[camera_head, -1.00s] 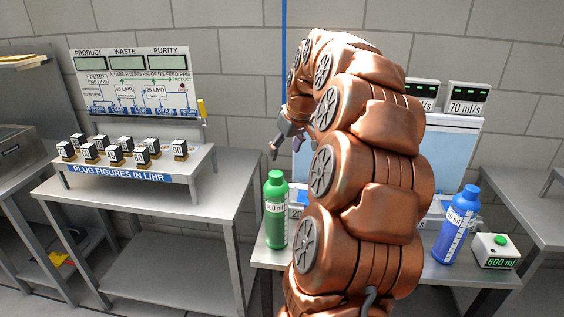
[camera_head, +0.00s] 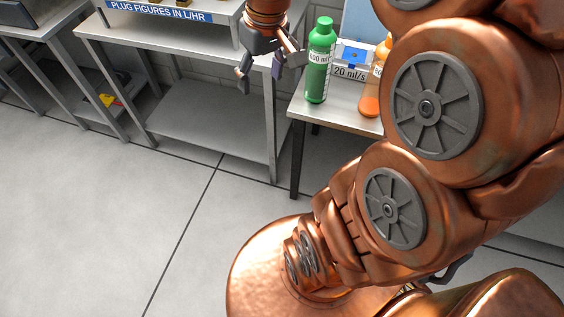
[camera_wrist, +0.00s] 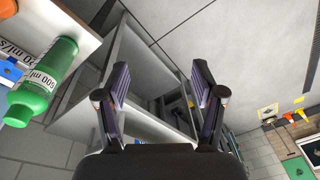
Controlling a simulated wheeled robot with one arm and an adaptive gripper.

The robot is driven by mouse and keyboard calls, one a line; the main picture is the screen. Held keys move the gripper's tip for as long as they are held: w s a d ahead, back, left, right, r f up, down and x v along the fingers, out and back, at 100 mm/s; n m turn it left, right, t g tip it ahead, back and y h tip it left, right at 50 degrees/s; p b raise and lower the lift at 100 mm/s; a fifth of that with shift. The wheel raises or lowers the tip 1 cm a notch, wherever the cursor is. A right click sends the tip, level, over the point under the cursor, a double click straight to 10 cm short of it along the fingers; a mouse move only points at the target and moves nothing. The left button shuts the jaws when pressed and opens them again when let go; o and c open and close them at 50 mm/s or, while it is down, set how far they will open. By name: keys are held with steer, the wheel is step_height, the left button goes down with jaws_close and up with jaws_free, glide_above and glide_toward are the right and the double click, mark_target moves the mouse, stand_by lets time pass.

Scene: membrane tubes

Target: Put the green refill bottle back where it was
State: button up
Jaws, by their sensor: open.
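The green refill bottle (camera_head: 319,62) stands upright on the left end of a grey table (camera_head: 340,110), by its edge. Its label partly reads "00 ml" in the head view. In the wrist view the green bottle (camera_wrist: 44,80) is at the left, outside the jaws. My gripper (camera_head: 262,85) is open and empty, just left of the bottle in the head view, pointing down over the gap between two tables. In the wrist view my gripper (camera_wrist: 160,92) has its two fingers spread with nothing between them.
An orange bottle (camera_head: 371,95) stands right of the green one, partly hidden by my arm. A box marked 20 ml/s (camera_head: 349,68) is behind them. A bench with a lower shelf (camera_head: 210,120) stands at the left. Open floor (camera_head: 110,220) lies in front.

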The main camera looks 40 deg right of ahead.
steer(key=s+a+f+g, duration=0.1)
steer(key=s+a+f, duration=0.2)
steer(key=s, duration=0.6)
steer(key=s+a+f+g, duration=0.2)
steer(key=s+a+f, duration=0.2)
steer(key=s, duration=0.4)
steer(key=shift+s+a+f+h, duration=0.25)
steer(key=shift+s+a+h, duration=0.15)
steer(key=shift+a, duration=0.2)
